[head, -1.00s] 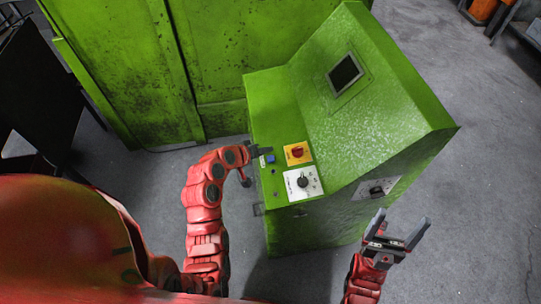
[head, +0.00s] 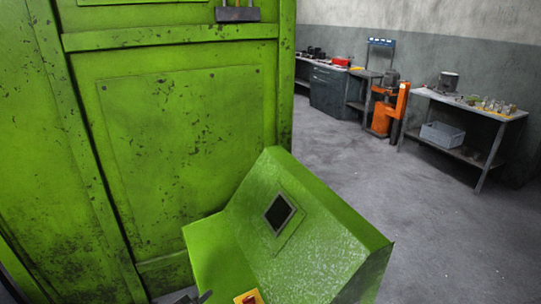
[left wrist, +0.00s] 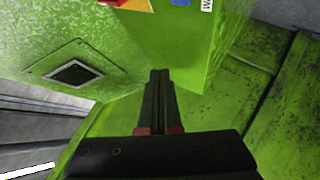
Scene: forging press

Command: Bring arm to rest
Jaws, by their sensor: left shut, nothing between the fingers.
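My left gripper (left wrist: 160,76) is shut and empty in the left wrist view, its two dark fingers together in front of the green console (left wrist: 175,40). In the head view only a dark tip of the left gripper (head: 198,298) shows at the bottom edge, beside the console (head: 300,235). The rest of the left arm is out of frame there. My right gripper is in neither current view. The yellow plate with a red switch (head: 248,297) is cut off by the bottom edge; the yellow plate (left wrist: 138,4) also shows at the top of the wrist view.
The big green press housing (head: 185,150) stands behind the console at the left. The console has a small dark screen (head: 278,213). Far right are a workbench (head: 470,105) with a grey crate (head: 442,135) and an orange machine (head: 385,115). The grey floor between is clear.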

